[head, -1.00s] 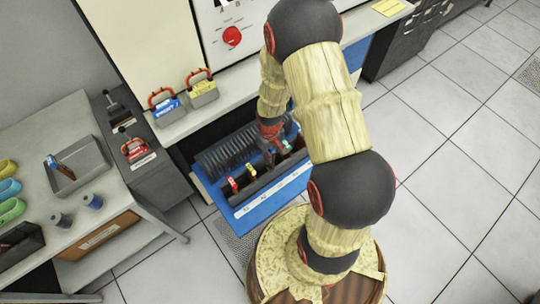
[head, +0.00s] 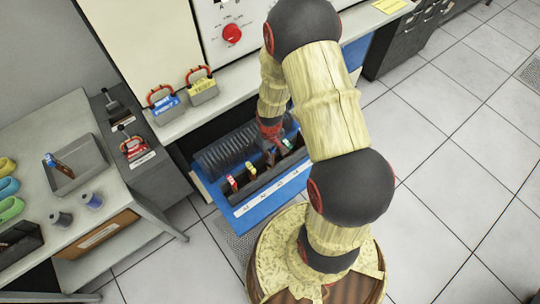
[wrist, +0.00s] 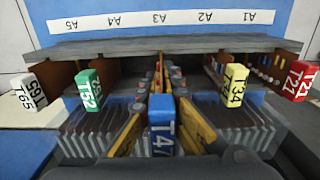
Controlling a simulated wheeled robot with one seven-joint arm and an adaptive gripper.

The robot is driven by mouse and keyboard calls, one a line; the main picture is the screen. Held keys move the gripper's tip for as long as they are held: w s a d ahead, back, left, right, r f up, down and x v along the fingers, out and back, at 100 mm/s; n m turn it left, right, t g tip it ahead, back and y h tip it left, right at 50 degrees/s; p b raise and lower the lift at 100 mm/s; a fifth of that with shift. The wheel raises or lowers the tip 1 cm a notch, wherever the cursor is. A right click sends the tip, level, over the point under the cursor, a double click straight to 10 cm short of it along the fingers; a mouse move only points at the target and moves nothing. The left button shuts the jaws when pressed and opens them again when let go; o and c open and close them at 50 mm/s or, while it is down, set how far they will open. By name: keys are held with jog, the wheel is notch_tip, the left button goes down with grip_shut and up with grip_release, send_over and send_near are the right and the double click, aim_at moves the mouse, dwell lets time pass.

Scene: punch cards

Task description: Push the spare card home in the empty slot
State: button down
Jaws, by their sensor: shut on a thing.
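A card with a blue tab marked T47 (wrist: 161,138) is in line with the middle slot, below label A3 (wrist: 159,18) in the wrist view. My gripper (wrist: 159,92) is shut on this card, one finger on each side. Its tab looks larger and nearer the camera than its neighbours, so it seems to stand higher. How deep its lower edge sits is hidden. In the head view my gripper (head: 270,135) is over the blue card drawer (head: 238,217), and the held card cannot be made out there.
Neighbouring cards show tabs: white T65 (wrist: 31,92), green T52 (wrist: 89,90), yellow T34 (wrist: 234,85), red T21 (wrist: 301,80). Dark ridged dividers (wrist: 222,120) run beside the slots. A grey tray (head: 85,172) with a brown, blue-ended item stands on the left table.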

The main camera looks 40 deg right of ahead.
aim_at(270, 150)
jog(key=shift+f+b, duration=2.1)
jog(key=shift+f, duration=1.3)
dwell(1.3)
jog(key=c, duration=1.9)
grip_release()
notch_tip(270, 150, up, 12)
jog(key=shift+s, duration=0.1)
